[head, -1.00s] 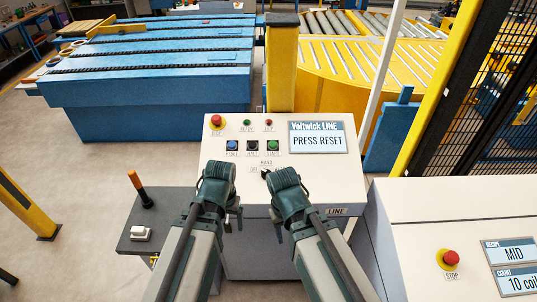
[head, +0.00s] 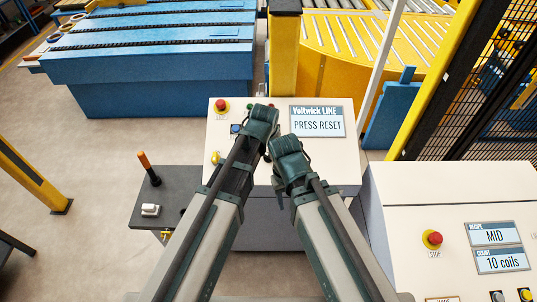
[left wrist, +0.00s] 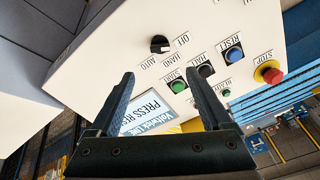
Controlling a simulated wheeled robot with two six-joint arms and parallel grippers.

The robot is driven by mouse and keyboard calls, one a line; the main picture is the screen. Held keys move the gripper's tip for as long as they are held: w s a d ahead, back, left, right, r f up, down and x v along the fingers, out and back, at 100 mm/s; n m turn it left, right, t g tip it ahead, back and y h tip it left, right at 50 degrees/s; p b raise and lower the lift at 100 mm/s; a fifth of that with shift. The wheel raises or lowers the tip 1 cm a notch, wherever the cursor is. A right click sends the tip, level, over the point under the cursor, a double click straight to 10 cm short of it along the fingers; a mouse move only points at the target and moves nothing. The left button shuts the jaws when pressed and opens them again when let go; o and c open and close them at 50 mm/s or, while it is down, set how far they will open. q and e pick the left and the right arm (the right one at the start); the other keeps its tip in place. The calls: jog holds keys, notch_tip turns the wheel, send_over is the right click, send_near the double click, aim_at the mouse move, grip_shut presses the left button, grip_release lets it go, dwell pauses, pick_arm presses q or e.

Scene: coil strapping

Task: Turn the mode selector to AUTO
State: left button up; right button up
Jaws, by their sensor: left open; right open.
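The mode selector (left wrist: 160,44) is a round black knob on the white panel (left wrist: 100,55) in the left wrist view. OFF, HAND and AUTO labels sit around it; I cannot tell which one it points to. My left gripper (left wrist: 160,77) is open and empty, its fingers spread over the panel near the selector, apart from it. In the head view my left gripper (head: 262,122) is above the button row. My right gripper (head: 288,155) is just right of and below it, open, its fingertips hard to make out. The grippers hide the selector in the head view.
Green START (left wrist: 178,86), black HALT (left wrist: 205,71) and blue RESET (left wrist: 233,54) buttons are close to the selector. A red stop button (left wrist: 270,72) sits farther along. The display (head: 317,122) reads PRESS RESET. A second console (head: 440,200) stands at the right.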

aim_at(268, 155)
pick_arm(q)
jog(key=b+x, duration=1.2)
jog(key=x, duration=0.2)
jog(key=shift+b, duration=0.3)
jog(key=shift+s+a+r, duration=0.1)
grip_shut()
